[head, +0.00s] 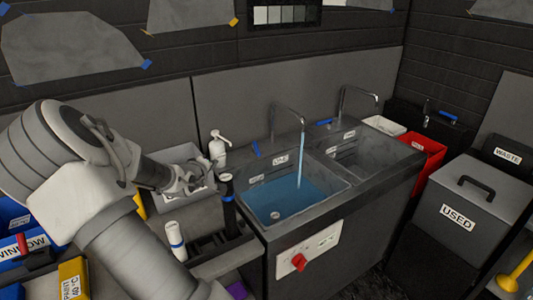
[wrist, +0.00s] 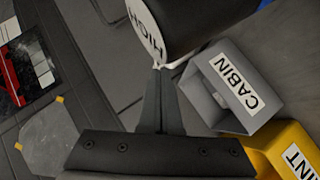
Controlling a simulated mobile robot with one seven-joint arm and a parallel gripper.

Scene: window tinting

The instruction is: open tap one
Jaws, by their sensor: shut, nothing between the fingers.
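In the head view, the left tap (head: 289,108) stands behind the left sink (head: 345,190). A stream of water (head: 301,160) runs from its spout into blue water in the basin. A blue lever (head: 255,149) stands to the left of this tap, tilted. The right tap (head: 356,96) has a blue lever (head: 323,122) lying nearly flat and no visible stream. The small labels by the taps are too small to read surely. My gripper (head: 190,181) is shut and empty, left of the sinks and apart from both levers. It also shows in the wrist view (wrist: 160,75).
A red knob (head: 298,262) is on the sink front. In the wrist view, a grey CABIN box (wrist: 255,107) and a dark cylinder (wrist: 190,20) are near the fingertips.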

